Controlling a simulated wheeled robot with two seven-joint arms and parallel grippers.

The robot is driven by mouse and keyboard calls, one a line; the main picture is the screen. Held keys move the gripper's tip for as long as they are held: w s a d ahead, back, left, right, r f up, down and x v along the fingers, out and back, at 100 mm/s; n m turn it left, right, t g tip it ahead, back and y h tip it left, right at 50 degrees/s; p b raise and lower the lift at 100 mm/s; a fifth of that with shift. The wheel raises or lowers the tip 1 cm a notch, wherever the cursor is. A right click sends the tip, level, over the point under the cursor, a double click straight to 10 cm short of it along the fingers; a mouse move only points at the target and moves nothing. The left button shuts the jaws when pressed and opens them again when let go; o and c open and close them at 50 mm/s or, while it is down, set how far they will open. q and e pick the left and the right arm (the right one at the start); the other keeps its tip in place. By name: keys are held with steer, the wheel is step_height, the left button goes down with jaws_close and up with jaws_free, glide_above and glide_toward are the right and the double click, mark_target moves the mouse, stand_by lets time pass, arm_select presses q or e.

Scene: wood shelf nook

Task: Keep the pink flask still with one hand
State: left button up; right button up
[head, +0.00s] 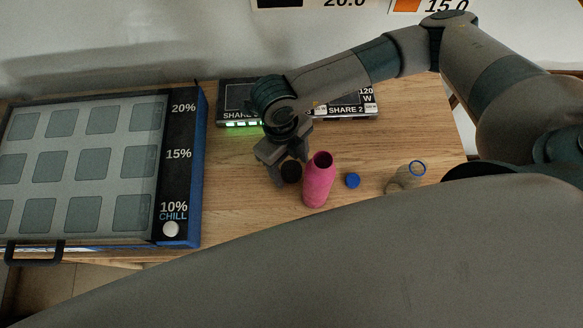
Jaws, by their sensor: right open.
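The pink flask (317,182) stands on the wooden table in the head view, with a dark open mouth at its top. My right gripper (285,163) is just left of the flask, pointing down and open. A round black thing (291,172) shows at its fingers, beside the flask; I cannot tell whether it lies between them. I cannot tell whether the near finger touches the flask. My left gripper is not in view.
A blue cap (352,180) lies right of the flask. A dark device (361,104) stands at the back. A large panelled box (180,190) fills the left. Wood between box and gripper is clear.

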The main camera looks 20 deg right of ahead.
mark_target(290, 168)
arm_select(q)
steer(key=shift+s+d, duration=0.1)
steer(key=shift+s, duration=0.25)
arm_select(e)
steer(key=c, duration=1.1)
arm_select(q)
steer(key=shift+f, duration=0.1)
arm_select(e)
steer(key=shift+r, duration=0.1)
steer(key=shift+r+b, duration=0.3)
steer(key=shift+r, duration=0.3)
step_height(290, 168, up, 4)
steer(key=shift+f+b, duration=0.15)
steer(key=shift+b, duration=0.45)
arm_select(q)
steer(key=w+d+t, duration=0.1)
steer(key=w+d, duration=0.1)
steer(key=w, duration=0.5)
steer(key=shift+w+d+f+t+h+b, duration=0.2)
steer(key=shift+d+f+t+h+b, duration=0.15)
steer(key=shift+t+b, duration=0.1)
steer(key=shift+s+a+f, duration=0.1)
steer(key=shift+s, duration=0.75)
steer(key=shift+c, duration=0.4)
arm_select(e)
step_height(290, 168, up, 5)
steer(key=shift+w, duration=0.1)
